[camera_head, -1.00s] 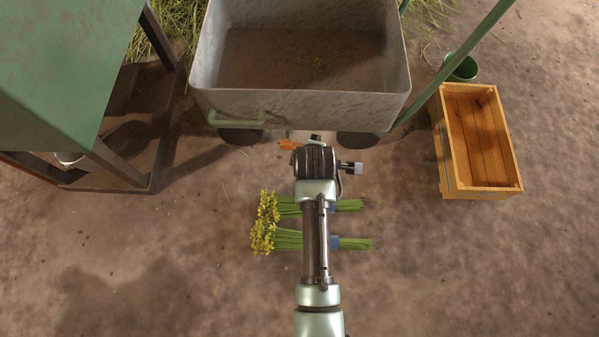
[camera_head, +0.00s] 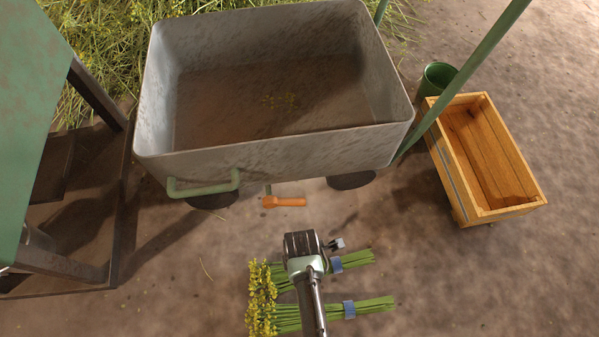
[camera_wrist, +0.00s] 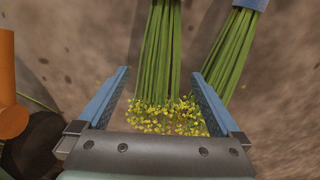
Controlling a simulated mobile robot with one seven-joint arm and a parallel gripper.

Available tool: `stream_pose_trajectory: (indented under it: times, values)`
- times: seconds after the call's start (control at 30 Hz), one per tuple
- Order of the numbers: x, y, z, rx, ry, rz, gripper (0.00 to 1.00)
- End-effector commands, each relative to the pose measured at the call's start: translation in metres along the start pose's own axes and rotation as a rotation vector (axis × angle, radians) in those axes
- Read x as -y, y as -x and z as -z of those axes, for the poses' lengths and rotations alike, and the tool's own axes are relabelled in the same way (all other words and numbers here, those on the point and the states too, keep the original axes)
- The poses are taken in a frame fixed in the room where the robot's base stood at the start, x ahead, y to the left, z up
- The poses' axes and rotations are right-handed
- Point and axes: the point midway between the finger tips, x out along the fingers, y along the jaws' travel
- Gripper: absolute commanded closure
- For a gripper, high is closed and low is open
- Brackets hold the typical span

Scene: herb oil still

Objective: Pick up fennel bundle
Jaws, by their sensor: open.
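Two fennel bundles with yellow flower heads, green stems and blue bands lie side by side on the ground in the head view: the far one (camera_head: 358,258) and the near one (camera_head: 375,305). My gripper (camera_head: 303,245) is over them and hides part of both; its fingers are hidden in that view. In the wrist view my gripper (camera_wrist: 160,73) is open. The far bundle (camera_wrist: 158,50) runs between the fingers, flowers toward the palm. I cannot tell the height gap.
A grey metal tub (camera_head: 270,145) on wheels stands behind the bundles. An orange-handled part (camera_head: 284,201) sticks out beneath it. A wooden crate (camera_head: 455,190) and green bucket (camera_head: 437,76) are at right. Ground right of the bundles is clear.

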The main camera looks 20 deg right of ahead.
Motion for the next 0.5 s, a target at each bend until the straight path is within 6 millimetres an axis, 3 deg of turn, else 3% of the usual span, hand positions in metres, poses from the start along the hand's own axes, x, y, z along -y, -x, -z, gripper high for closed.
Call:
stream_pose_trajectory:
  times: [0.03,0.1,0.5]
  values:
    - [0.000,-0.016,0.000,0.000,0.000,0.000,0.00]
    - [0.000,-0.025,0.000,0.000,-0.001,0.000,0.00]
    - [0.001,-0.047,0.001,0.000,-0.001,-0.001,0.00]
